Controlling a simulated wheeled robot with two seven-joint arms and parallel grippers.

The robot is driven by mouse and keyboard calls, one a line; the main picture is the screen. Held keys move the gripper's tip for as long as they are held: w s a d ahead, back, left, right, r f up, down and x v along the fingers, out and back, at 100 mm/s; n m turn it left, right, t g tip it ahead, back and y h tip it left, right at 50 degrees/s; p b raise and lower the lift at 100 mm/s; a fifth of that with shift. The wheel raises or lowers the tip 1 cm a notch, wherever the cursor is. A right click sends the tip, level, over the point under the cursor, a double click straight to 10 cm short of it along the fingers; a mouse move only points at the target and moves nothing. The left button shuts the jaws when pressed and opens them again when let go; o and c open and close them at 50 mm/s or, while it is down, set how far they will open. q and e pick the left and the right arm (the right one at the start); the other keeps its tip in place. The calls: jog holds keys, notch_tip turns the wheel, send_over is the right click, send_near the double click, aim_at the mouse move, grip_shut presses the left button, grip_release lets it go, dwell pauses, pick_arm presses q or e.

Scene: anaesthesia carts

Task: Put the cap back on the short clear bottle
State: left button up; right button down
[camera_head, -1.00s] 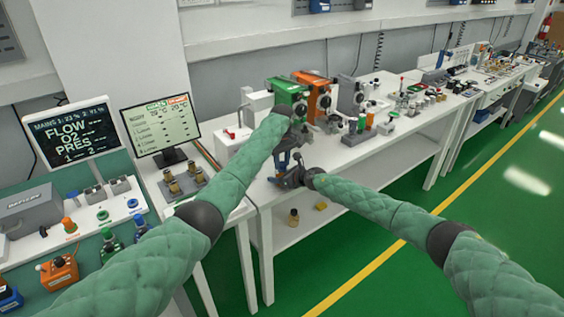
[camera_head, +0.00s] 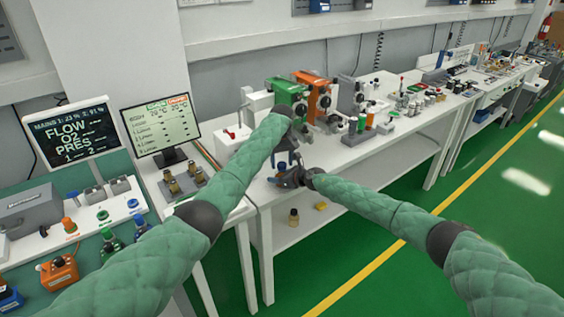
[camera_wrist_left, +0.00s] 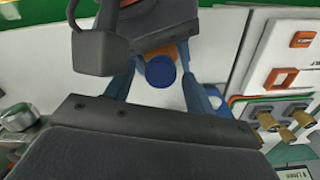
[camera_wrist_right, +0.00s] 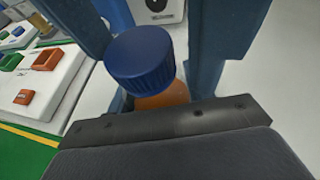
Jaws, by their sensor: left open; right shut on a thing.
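A ribbed blue cap (camera_wrist_right: 140,58) sits over an orange-amber bottle body (camera_wrist_right: 165,95) in the right wrist view. The body looks orange rather than clear, and its lower part is hidden. My right gripper (camera_head: 283,182) is shut on this bottle, in front of the white bench. The cap (camera_wrist_left: 160,71) also shows in the left wrist view, between the spread blue fingers of my left gripper (camera_wrist_left: 161,92). My left gripper (camera_head: 287,160) is open, just above the right one, and does not visibly grip the cap. I cannot tell whether the cap is fully seated.
The white bench (camera_head: 345,170) carries green (camera_head: 287,92) and orange (camera_head: 318,92) vaporizer-like units at its back. A dark bottle (camera_head: 293,216) and a yellow item (camera_head: 320,206) are on the lower shelf. A monitor (camera_head: 160,125) stands left. The bench's front area has free room.

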pick_arm(q)
jog(key=shift+r, duration=0.1)
jog(key=shift+r, duration=2.2)
jog(key=shift+c, duration=0.3)
